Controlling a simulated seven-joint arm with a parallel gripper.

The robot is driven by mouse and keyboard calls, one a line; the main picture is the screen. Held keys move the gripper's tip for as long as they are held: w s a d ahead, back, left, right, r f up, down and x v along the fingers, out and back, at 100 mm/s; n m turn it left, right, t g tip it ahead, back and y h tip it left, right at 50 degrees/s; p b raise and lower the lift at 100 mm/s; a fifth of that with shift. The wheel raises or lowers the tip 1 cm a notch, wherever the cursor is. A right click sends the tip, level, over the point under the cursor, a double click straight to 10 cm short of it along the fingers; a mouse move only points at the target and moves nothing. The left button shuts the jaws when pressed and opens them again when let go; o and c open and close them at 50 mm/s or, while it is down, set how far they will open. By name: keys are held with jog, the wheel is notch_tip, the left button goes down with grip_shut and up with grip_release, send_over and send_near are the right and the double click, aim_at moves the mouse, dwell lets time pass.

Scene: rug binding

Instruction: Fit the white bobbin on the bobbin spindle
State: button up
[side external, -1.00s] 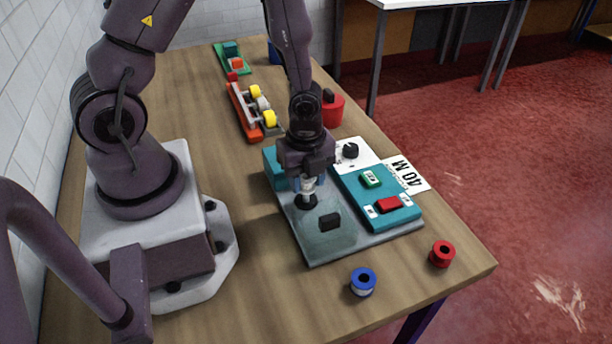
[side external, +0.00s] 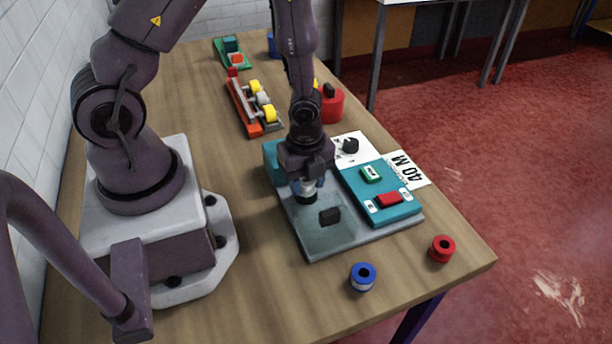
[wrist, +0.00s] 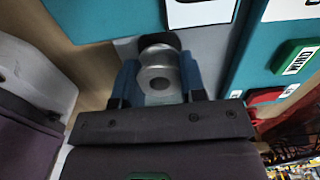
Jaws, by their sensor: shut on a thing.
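The white bobbin (wrist: 158,80) is between the blue fingers of my gripper (wrist: 157,92), which is shut on it; its centre hole faces the wrist camera. In the side view my gripper (side external: 308,190) is low over the grey machine plate (side external: 320,242), pointing down. A dark round part (wrist: 160,40) shows just beyond the bobbin in the wrist view. The bobbin spindle cannot be made out clearly; the gripper and bobbin cover that spot, so I cannot tell whether the bobbin is around it.
A black block (side external: 330,215) stands on the plate close to my gripper. A teal panel (side external: 385,193) with red and green buttons is to the right. A blue bobbin (side external: 363,277) and a red bobbin (side external: 442,249) stand in front. A rack (side external: 252,108) of yellow and grey wheels is behind.

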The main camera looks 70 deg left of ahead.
jog(key=shift+f, duration=0.75)
jog(key=o, duration=1)
notch_tip(320, 180, up, 13)
jog(key=shift+f, duration=0.1)
